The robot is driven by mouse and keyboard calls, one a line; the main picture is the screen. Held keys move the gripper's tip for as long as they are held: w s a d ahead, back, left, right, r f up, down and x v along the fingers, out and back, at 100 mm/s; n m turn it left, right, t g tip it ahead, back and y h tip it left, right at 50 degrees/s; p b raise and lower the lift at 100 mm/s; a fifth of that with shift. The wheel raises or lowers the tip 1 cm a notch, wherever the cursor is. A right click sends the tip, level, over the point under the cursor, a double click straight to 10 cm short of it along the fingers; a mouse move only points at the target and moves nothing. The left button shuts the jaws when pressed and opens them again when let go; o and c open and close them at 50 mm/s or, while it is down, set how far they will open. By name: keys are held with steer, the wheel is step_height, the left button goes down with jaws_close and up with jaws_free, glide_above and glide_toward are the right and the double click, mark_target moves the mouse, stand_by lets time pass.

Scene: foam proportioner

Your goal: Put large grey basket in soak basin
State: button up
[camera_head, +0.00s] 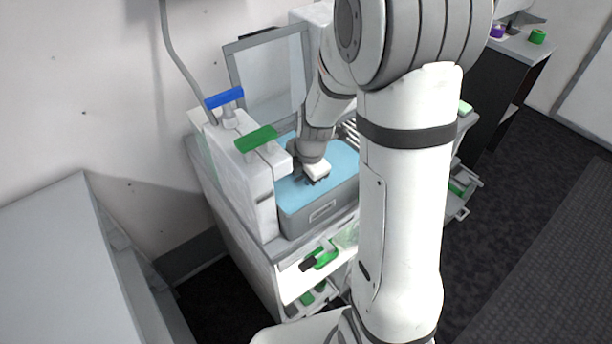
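The soak basin (293,222) appears as a grey box filled with light blue, standing on the counter left of my arm. A small pale plate is on its front wall. My gripper (316,181) points down over the middle of the blue surface, at or close to it. Its fingers are small and dark, and I cannot tell whether they are open or shut or hold anything. I cannot make out a large grey basket. My arm hides the right end of the basin.
A white dispenser (258,195) with a blue handle (224,98) and a green handle (256,139) stands close left of the basin. A framed clear panel (268,80) rises behind. Green items (322,257) lie on shelves below. A dark cabinet (506,85) stands far right.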

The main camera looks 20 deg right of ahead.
steer(key=shift+o, duration=0.5)
steer(key=shift+r, duration=0.2)
steer(key=a+v, duration=0.1)
steer(key=v, duration=1)
steer(key=s+r+m, duration=0.2)
steer(key=s+m, duration=0.6)
steer(key=m, duration=0.3)
steer(key=s+d+r+m, duration=0.1)
steer(key=s+r+m, duration=0.2)
steer(key=s+m, duration=0.5)
steer(key=m, duration=0.3)
steer(key=shift+t+h, duration=0.4)
steer(key=shift+r, duration=0.1)
